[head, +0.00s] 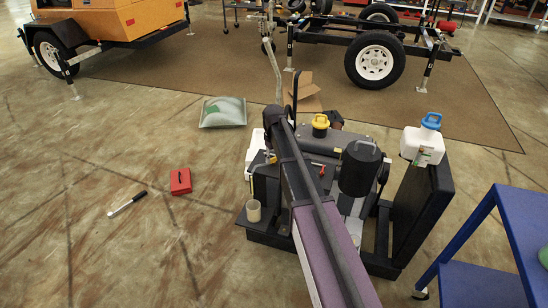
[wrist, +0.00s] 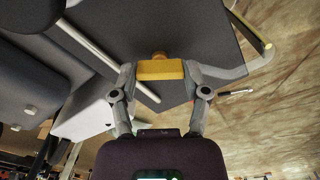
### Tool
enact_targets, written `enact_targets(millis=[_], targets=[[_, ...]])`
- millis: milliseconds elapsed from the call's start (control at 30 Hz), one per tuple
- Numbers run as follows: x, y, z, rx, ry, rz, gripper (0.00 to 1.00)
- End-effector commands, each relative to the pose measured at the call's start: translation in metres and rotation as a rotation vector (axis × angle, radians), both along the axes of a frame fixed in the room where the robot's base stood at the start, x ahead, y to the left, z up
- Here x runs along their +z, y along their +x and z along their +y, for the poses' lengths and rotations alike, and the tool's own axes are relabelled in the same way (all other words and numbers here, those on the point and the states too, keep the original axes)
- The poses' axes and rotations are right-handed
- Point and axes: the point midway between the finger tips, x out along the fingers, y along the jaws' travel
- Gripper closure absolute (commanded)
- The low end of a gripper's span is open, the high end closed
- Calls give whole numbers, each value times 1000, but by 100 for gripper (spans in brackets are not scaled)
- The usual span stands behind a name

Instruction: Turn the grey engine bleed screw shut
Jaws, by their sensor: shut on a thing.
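In the wrist view my gripper (wrist: 160,71) has its two fingers on either side of a yellow block-shaped head (wrist: 160,69), shut on it. A small round orange-brown tip shows just beyond the head, against a dark grey panel (wrist: 190,30). I cannot make out a separate grey bleed screw; whether this yellow head belongs to it cannot be told. In the head view the engine unit (head: 335,145) stands in the middle. My own arm crosses in front of it and hides my gripper. A small yellow part (head: 270,157) shows beside the arm.
On the engine unit are a yellow cap (head: 320,122) and a black cylinder (head: 360,168). A white jug (head: 423,143) with a blue cap stands at right, near a blue table (head: 480,280). A red box (head: 180,181) lies on the floor; floor at left is mostly free.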

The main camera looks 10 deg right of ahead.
Motion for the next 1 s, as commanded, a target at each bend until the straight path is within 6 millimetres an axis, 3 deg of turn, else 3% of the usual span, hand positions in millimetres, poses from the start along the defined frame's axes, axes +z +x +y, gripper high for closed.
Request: enact_targets(millis=[1000], targets=[[-1,-2,0,-891,0,4,88]])
